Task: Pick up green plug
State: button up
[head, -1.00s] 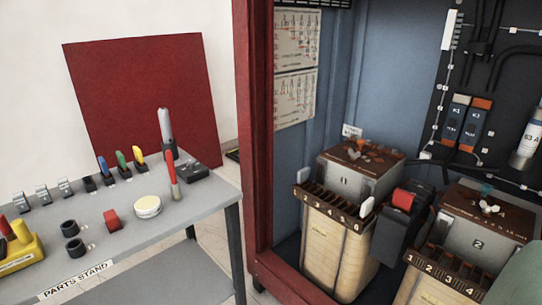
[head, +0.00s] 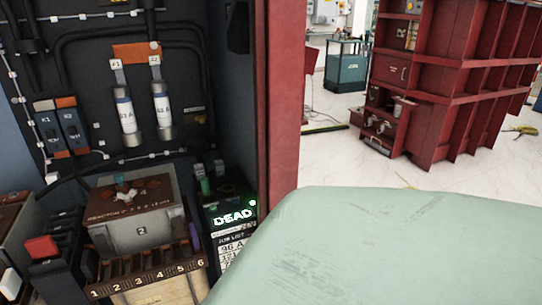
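A small green upright piece (head: 205,186), which may be the green plug, stands at the top of the dark unit with a lit green "DEAD" display (head: 234,217). This unit is at the right side of the cabinet, beside transformer block 2 (head: 142,231). The piece is small, and I cannot tell its exact shape or what it sits in. My gripper is not in view. A large pale green rounded surface, which seems to be part of my own arm, covers the lower right.
The red cabinet post (head: 281,100) stands just right of the DEAD unit. Two fuse cylinders (head: 126,112) hang on the back panel. A red block (head: 41,247) is at lower left. Open floor (head: 340,160) and a red ribbed tank (head: 450,80) lie to the right.

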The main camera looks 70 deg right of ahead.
aim_at(206, 187)
jog(key=k+j+z, duration=0.15)
jog(key=z, duration=1.3)
jog(key=k, duration=0.3)
jog(key=i+j+z, duration=0.3)
jog(key=i+j, duration=0.15)
jog(key=j, duration=0.15)
jog(key=i+j+z, duration=0.15)
jog(key=j, duration=0.2)
jog(key=i+j+z, duration=0.15)
jog(key=j, duration=0.25)
jog(key=i, duration=0.1)
